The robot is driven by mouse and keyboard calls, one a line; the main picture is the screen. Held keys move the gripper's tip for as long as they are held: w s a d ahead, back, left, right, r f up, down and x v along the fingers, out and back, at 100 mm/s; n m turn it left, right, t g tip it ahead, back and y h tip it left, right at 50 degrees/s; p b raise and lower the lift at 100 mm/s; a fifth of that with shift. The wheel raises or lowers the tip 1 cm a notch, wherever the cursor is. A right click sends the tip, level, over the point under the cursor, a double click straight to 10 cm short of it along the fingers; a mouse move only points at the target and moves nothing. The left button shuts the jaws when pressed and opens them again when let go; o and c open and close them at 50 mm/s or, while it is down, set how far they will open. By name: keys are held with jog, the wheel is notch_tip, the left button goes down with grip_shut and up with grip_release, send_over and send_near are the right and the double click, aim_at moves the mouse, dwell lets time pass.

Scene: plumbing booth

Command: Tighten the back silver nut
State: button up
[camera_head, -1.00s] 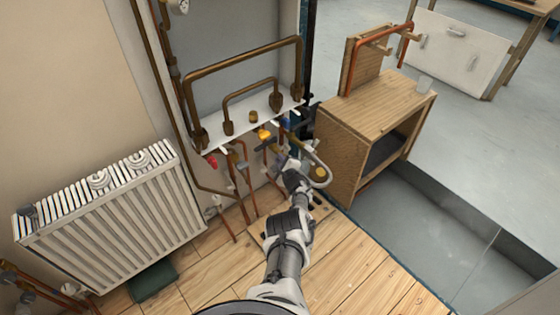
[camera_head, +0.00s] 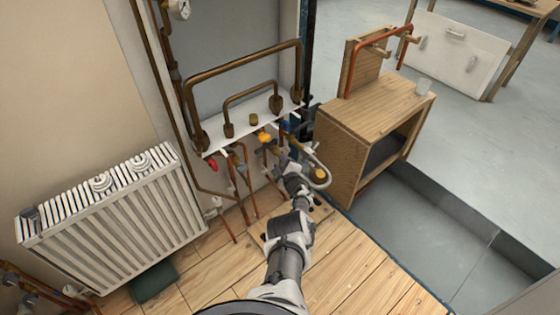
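My arm reaches up from the bottom middle to the pipework under the white manifold shelf. My gripper (camera_head: 286,166) is at the far end of the arm, among the pipes and valves. It is small, and its fingers cannot be made out against the fittings. I cannot tell whether it touches anything. No silver nut can be picked out for sure; the area by the gripper is crowded and partly covered by my arm. A grey braided hose (camera_head: 318,168) curves just right of the gripper.
A white radiator (camera_head: 115,220) stands at left. A wooden cabinet (camera_head: 340,150) with a glass (camera_head: 424,84) on top stands right of the pipes. Valves with red (camera_head: 212,164) and yellow (camera_head: 263,137) handles hang below the white shelf (camera_head: 243,128). Wooden floor (camera_head: 345,270) is clear in front.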

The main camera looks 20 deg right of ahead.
jog(key=p+v, duration=1.1)
jog(key=v, duration=0.2)
jog(key=shift+p, duration=0.35)
jog(key=shift+w, duration=0.15)
